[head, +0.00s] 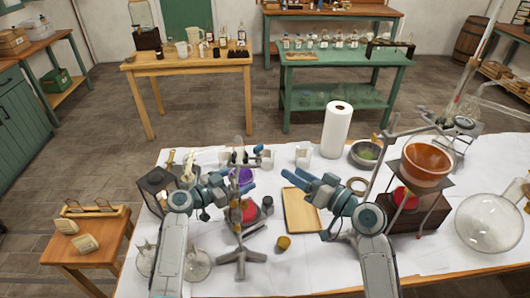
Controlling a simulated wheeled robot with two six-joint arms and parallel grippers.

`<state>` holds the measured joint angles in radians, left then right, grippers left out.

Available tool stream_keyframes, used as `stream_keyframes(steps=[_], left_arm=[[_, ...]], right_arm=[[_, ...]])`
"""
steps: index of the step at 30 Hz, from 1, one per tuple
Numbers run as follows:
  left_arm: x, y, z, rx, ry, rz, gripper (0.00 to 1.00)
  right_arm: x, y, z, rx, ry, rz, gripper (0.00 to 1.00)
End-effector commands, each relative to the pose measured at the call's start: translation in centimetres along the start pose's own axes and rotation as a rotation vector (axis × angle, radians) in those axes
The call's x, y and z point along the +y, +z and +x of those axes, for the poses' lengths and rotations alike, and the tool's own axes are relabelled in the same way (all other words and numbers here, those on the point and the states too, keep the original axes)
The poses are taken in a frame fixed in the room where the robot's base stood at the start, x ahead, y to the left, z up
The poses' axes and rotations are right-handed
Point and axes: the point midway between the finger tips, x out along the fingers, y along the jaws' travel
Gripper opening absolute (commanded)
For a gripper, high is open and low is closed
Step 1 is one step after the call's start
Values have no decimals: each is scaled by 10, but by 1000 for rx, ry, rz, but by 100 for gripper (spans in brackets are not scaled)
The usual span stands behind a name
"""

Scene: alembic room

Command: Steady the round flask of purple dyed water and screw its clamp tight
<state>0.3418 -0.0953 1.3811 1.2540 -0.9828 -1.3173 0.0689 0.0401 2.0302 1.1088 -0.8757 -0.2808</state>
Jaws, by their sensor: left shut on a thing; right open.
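The round flask of purple dyed water (242,174) shows as a small purple patch among my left gripper's fingers. My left gripper (243,172) is shut on the flask. Its fingers hide much of the flask. A metal stand with a splayed foot (240,259) rises in front of the flask. Dark and blue clamp parts (266,158) seem to show just right of the flask; their screw is too small to make out. My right gripper (298,181) is open and empty, to the right of the flask and above a wooden tray.
A red round item (249,211) sits below the flask. The wooden tray (300,211) is right of the stand. A paper towel roll (337,130), a bowl (367,153), an orange bowl on a stand (427,163) and a large glass flask (488,222) stand further right.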

Motion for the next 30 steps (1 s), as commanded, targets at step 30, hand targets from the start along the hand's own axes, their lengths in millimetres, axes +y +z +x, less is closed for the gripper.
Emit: stream_keyframes(steps=[30], left_arm=[[0, 0, 0, 0, 0, 0, 59]], right_arm=[[5, -5, 92, 18, 51, -573, 55]])
